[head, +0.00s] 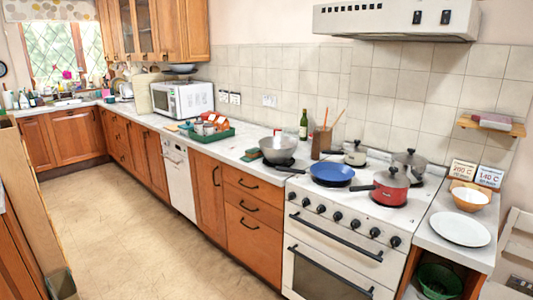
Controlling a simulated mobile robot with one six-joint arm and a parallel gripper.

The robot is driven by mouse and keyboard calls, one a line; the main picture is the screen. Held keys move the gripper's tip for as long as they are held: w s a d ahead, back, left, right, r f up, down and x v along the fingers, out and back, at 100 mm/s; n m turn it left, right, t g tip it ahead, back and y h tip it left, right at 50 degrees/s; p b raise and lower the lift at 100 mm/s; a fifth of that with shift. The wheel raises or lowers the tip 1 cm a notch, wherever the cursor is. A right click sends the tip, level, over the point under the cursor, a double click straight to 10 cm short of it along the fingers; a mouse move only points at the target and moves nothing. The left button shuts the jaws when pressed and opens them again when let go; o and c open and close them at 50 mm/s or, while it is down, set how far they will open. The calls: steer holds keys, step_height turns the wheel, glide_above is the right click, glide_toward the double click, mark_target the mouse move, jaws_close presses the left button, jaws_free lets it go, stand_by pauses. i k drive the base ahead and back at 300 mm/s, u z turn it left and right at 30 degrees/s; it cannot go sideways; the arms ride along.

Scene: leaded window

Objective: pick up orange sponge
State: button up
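I cannot make out the orange sponge for certain. An orange-red item (220,121) lies among small things in a green tray (212,138) on the counter left of the metal bowl, but it is too small to identify. My gripper is not in view.
A long white counter (150,122) runs to the sink and leaded window (62,52). A microwave (183,100) stands on it. Right of the tray are a metal bowl (281,149), a green bottle (303,124) and a white stove (335,240) with a blue pan (331,173) and pots. The beige floor is clear.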

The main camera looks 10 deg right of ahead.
mark_target(255, 152)
steer(key=i, duration=0.95)
steer(key=u, duration=0.35)
steer(key=i, duration=0.9)
steer(key=u, duration=1)
steer(key=i, duration=0.95)
steer(key=u, duration=0.45)
